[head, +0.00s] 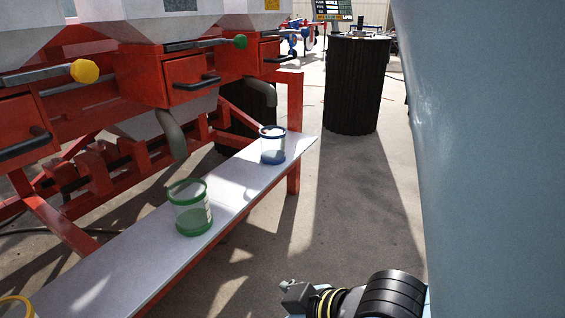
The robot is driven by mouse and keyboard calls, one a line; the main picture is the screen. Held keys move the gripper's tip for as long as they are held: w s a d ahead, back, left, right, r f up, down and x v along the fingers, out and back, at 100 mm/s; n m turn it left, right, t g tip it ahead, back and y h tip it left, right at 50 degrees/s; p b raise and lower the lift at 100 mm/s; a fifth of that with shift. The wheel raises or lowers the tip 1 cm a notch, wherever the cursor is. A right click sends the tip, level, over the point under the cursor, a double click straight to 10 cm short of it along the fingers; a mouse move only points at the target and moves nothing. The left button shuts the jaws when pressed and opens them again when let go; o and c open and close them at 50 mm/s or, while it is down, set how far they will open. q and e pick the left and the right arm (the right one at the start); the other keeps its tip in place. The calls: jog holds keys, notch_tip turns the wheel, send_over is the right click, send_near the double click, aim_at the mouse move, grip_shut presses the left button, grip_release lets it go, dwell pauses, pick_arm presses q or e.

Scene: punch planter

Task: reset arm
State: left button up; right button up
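Part of one of my arms shows at the bottom, coming in from the right, with black and yellow rings. At its left end is a small grey piece, perhaps part of my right gripper (296,295); no two fingertips can be made out, so its opening cannot be told. It is right of the white shelf (150,262), apart from it. My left gripper is not in view. On the shelf stand a clear cup with green rims (192,212) and a clear cup with blue rims (273,146), both upright. A yellow-rimmed cup (14,304) is cut off at the lower left.
A red machine (190,80) with grey hoppers, spouts and levers with yellow (84,71) and green knobs (240,41) stands along the left. A dark round stand (355,85) is at the back. Concrete floor right of the shelf is clear. A pale surface blocks the right side.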

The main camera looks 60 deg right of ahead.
jog(key=shift+s+d+r+g, duration=0.2)
jog(key=shift+s+g, duration=0.1)
jog(key=shift+s, duration=0.45)
jog(key=shift+s+d+r+g, duration=0.1)
jog(key=shift+s+r+g, duration=0.15)
jog(key=shift+s, duration=0.5)
jog(key=shift+f, duration=0.1)
